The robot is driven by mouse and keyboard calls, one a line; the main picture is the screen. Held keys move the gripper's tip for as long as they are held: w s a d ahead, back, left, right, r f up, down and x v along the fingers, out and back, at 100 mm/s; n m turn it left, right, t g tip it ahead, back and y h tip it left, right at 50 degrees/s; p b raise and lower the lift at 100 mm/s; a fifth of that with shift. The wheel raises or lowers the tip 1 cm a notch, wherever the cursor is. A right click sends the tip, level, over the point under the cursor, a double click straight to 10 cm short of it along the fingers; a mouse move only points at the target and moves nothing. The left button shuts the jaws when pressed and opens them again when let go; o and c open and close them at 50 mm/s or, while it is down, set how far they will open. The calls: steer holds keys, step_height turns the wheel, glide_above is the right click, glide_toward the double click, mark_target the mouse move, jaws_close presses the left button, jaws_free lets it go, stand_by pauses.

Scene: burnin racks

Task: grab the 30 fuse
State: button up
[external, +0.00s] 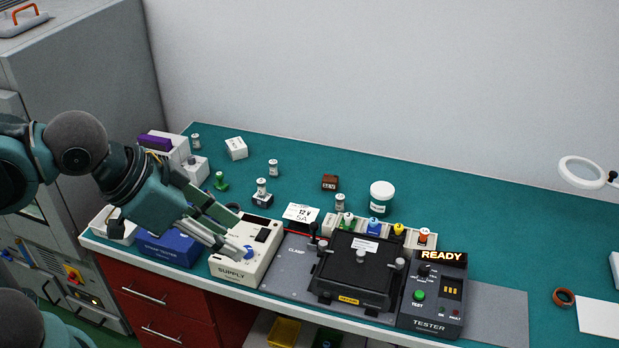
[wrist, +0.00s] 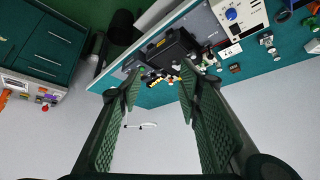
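Several small white-bodied cylinders that look like fuses stand on the teal bench in the external view: one at the back left (external: 196,141), one in the middle (external: 273,168), one on a dark block (external: 262,186), and one near the clamp (external: 340,202). Their markings are too small to read, so I cannot tell which is the 30 fuse. My gripper (external: 238,238) is over the white supply box at the front left, apart from these cylinders. In the wrist view my gripper (wrist: 161,84) has its fingers spread with nothing between them.
The supply box (external: 227,270), black clamp fixture (external: 357,272) and tester (external: 433,297) line the front edge. A row of colored-top parts (external: 398,233) stands behind the clamp. A white jar (external: 381,198) and brown block (external: 329,182) stand behind. The back right bench is clear.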

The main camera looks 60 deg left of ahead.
steer(key=w+a+r+n+g+y+b, duration=0.1)
steer(key=w+a+r+n+g, duration=0.15)
steer(key=w+a, duration=0.9)
steer(key=w+a+r+n+g+y, duration=0.15)
steer(key=w+a+n, duration=0.25)
steer(key=w+a, duration=0.75)
steer(key=a+f+n, duration=0.1)
steer(key=a+f, duration=0.1)
steer(key=a, duration=0.7)
steer(key=a+f+n, duration=0.2)
steer(key=a, duration=0.7)
steer(key=n+g+h+b, duration=0.2)
steer(key=n+g+h, duration=0.1)
steer(key=n, duration=0.4)
glide_above(195, 135)
steer(key=shift+y, duration=0.25)
steer(key=f, duration=2.7)
steer(key=shift+w+d+f, duration=0.1)
steer(key=shift+d+f, duration=0.1)
steer(key=shift+d, duration=0.2)
steer(key=shift+a+f, duration=0.2)
